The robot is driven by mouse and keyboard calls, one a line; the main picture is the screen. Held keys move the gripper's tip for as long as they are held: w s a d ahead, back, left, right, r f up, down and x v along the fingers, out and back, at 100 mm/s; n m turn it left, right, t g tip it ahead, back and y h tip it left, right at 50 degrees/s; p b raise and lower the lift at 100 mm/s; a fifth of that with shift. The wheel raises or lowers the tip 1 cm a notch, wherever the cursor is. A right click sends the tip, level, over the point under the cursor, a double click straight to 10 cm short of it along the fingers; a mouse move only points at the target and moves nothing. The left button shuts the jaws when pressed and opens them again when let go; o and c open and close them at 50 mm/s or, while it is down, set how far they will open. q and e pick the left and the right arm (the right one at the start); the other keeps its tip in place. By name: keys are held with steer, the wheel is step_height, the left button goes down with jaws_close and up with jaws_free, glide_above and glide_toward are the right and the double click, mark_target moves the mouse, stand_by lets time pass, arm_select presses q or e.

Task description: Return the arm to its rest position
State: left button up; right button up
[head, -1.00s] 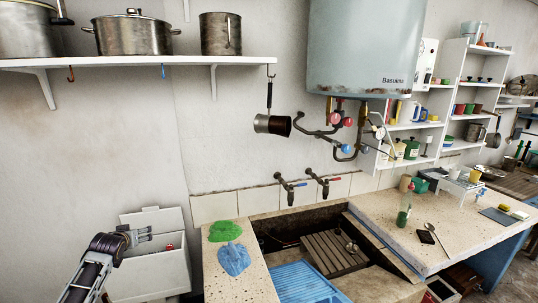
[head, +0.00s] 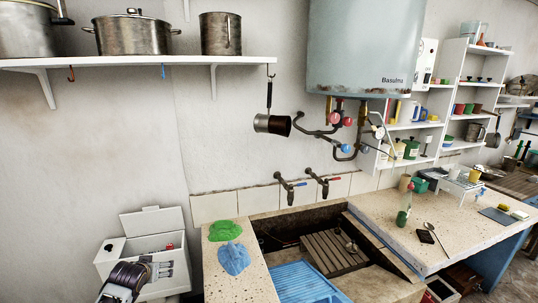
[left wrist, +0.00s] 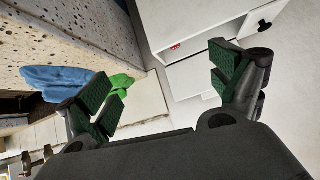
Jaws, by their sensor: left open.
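My left gripper (head: 164,270) is low at the left of the head view, in front of the open white box (head: 120,262) beside the washtrough. In the left wrist view its two green-padded fingers (left wrist: 165,88) are spread wide with nothing between them. The white box with a dark knob also shows in the left wrist view (left wrist: 192,78), beyond the fingers. My right gripper is not in view.
A green cloth (head: 224,231) and a blue cloth (head: 234,259) lie on the speckled ledge (head: 213,285) left of the stone basin. A blue ribbed tray (head: 300,284) and a wooden rack (head: 333,252) are in the basin. A shelf (head: 150,62) with pots hangs above.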

arm_select(q)
steer(key=s+d+f+m+g+h, duration=0.1)
steer(key=s+d+f+m+g, duration=0.3)
steer(key=s+d, duration=0.85)
steer(key=s+d+g+h, duration=0.1)
steer(key=s+d, duration=0.2)
steer(key=s, duration=0.7)
steer(key=s+d+g, duration=0.1)
steer(key=s+d, duration=0.3)
steer(key=s, duration=0.6)
step_height(320, 180, down, 32)
steer(key=s+g, duration=0.1)
steer(key=s, duration=0.2)
steer(key=s+a+f, duration=0.2)
steer(key=s+f, duration=0.8)
steer(key=s, duration=0.1)
steer(key=s+a+f+g, duration=0.1)
steer(key=s+a+f, duration=0.1)
steer(key=s+f, duration=0.8)
steer(key=shift+s+a+f, duration=0.15)
steer(key=shift+s+a, duration=0.05)
steer(key=shift+s, duration=0.45)
steer(key=shift+f, duration=0.1)
